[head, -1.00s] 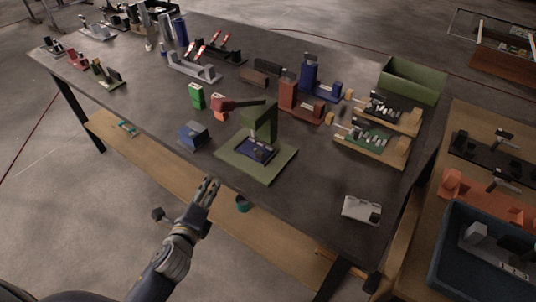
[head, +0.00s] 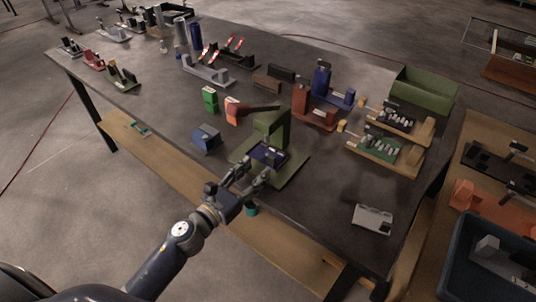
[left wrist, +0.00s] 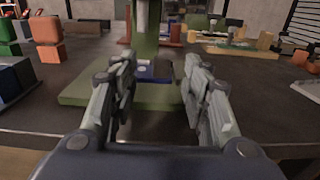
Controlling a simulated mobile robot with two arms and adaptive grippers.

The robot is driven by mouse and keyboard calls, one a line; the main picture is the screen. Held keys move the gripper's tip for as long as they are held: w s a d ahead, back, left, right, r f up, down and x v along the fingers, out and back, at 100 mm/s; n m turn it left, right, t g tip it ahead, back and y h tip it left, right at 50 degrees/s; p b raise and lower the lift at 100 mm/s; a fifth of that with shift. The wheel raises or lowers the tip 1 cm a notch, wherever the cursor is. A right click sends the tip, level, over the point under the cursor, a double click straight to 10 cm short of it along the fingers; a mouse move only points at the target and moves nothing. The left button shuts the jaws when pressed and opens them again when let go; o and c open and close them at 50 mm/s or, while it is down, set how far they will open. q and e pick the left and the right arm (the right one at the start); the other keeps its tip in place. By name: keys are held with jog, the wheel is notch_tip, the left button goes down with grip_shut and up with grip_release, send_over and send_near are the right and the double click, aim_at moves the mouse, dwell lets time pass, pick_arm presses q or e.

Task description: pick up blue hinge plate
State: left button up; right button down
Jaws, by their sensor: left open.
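The blue hinge plate (head: 268,154) lies on the base of a green press-like fixture (head: 290,172), under its upright arm. It also shows in the left wrist view (left wrist: 155,72), straight ahead between my fingers and beyond their tips. Small dark parts sit on or against it; I cannot tell which. My left gripper (head: 252,178) is open and empty at the table's front edge, just in front of the fixture's base. In the left wrist view its two fingers (left wrist: 158,85) are spread on either side of the plate. My right gripper is in neither view.
A blue block (head: 206,139) stands left of the fixture, with green (head: 210,99) and orange (head: 233,110) blocks behind it. A grey-white part (head: 373,218) lies to the right. Wooden racks (head: 385,155) and a green bin (head: 424,92) stand farther right.

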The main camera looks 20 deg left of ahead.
aim_at(270, 158)
pick_arm(q)
jog(key=x, duration=0.2)
jog(key=shift+w+d, duration=0.1)
jog(key=shift+w, duration=0.15)
jog(key=shift+w+d+r+p, duration=0.1)
jog(key=shift+w+p, duration=0.2)
jog(key=shift+p, duration=0.1)
jog(key=p+x, duration=0.1)
jog(key=x, duration=0.2)
jog(key=shift+w+d, duration=0.2)
jog(key=shift+w+d+f, duration=0.2)
jog(key=shift+w, duration=0.25)
grip_shut()
